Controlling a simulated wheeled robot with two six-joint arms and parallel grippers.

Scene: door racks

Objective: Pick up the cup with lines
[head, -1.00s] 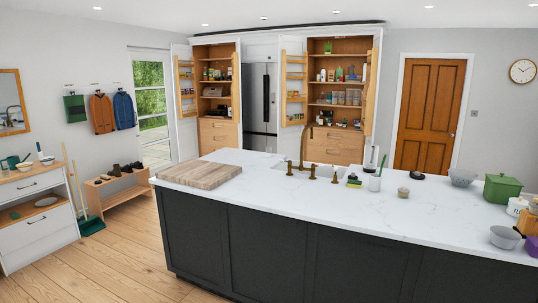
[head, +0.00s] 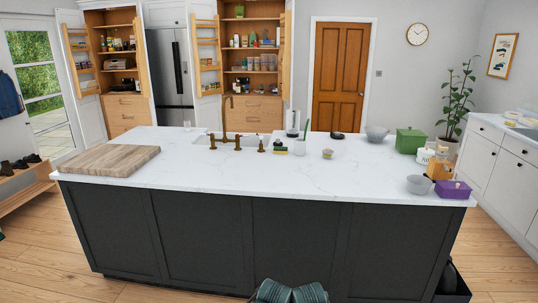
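I cannot make out a cup with lines for certain in the head view. On the white island top (head: 230,178) stand a small pale cup or jar (head: 327,154), a white holder (head: 300,149) with a green-handled brush, and a grey bowl-like vessel (head: 419,185) near the right end. Any lines on them are too small to see. Neither of my grippers shows in the head view.
A wooden board (head: 108,160) lies at the island's left end. Brass taps (head: 228,140) stand by the sink. A green pot (head: 410,140), a purple box (head: 453,189) and a grey colander (head: 376,133) are on the right.

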